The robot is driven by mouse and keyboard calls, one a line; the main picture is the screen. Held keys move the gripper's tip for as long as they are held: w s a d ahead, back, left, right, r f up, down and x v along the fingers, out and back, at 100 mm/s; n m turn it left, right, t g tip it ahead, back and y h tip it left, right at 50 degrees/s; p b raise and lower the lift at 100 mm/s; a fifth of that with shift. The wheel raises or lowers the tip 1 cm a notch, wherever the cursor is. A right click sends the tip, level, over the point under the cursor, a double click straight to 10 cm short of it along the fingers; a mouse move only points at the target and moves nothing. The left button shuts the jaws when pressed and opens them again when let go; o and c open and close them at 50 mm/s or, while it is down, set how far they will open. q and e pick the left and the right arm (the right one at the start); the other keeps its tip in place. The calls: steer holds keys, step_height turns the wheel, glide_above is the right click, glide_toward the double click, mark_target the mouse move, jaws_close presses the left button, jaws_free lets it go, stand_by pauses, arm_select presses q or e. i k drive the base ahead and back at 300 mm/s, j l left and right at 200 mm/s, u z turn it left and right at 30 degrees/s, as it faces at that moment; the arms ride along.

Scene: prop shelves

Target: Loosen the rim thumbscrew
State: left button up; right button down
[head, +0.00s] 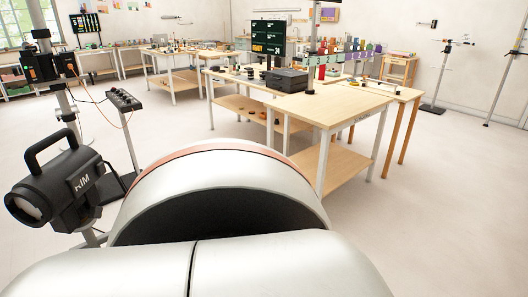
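A black stage lamp (62,187) with a top handle and white lettering that seems to read RIM stands at the left on a grey stand. Its lens faces the lower left. I cannot make out a thumbscrew on it at this size. A second black device (42,66) with an orange cable sits on an upright pole behind it. Neither of my grippers is in view. Large silver parts of my own body cover the bottom middle and hide the floor there.
A control box (123,100) on a thin stand is right of the lamp. A wooden workbench (330,106) with a black case (286,80) stands ahead to the right. Light stands (437,80) are at the far right. The floor (445,190) at right is clear.

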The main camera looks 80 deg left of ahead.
mark_target(94, 212)
steer(key=u, duration=3.9)
